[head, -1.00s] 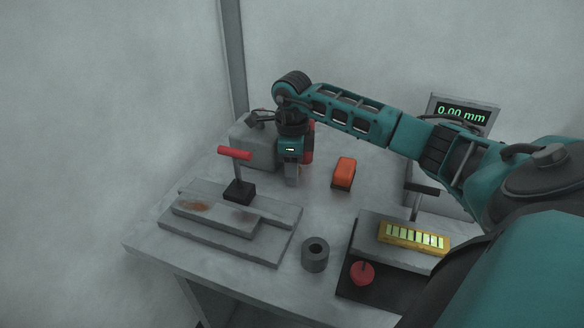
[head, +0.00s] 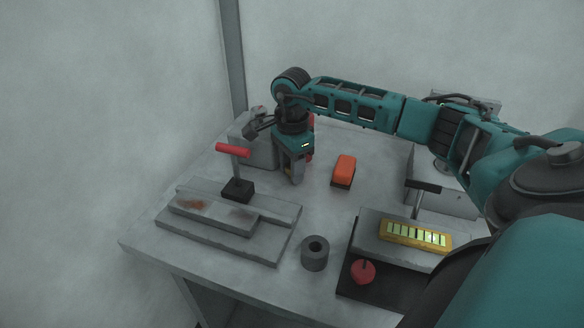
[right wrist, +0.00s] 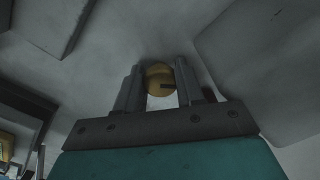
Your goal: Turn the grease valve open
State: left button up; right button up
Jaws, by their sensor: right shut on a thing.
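A round brass-yellow knob (right wrist: 158,80) with a dark slot, which looks like the grease valve, sits between the fingers in the right wrist view. My right gripper (head: 295,180) points down near the back of the table, beside a grey box; it also shows in the right wrist view (right wrist: 158,72). Its fingers are shut on the knob. In the head view the gripper hides most of the knob. A red part (head: 311,124) shows partly behind the gripper. My left gripper is not in view.
A grey box (head: 262,152) stands left of the gripper. A red-handled lever (head: 233,150) rises from stepped plates (head: 270,244) at the left. An orange block (head: 344,170), a grey ring (head: 315,254), and a yellow gauge strip (head: 415,235) on a grey block lie to the right.

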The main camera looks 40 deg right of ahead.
jog(key=n, duration=0.5)
jog(key=shift+a+n+b, duration=0.25)
jog(key=shift+n+b, duration=0.1)
jog(key=shift+n, duration=0.05)
jog(key=n, duration=0.4)
jog(key=shift+s+n, duration=0.15)
jog(key=shift+n, duration=0.15)
jog(key=shift+f, duration=0.1)
jog(key=o, duration=0.8)
jog(key=shift+o, duration=1.2)
jog(key=shift+d, duration=0.1)
notch_tip(320, 180, up, 13)
jog(key=p, duration=0.1)
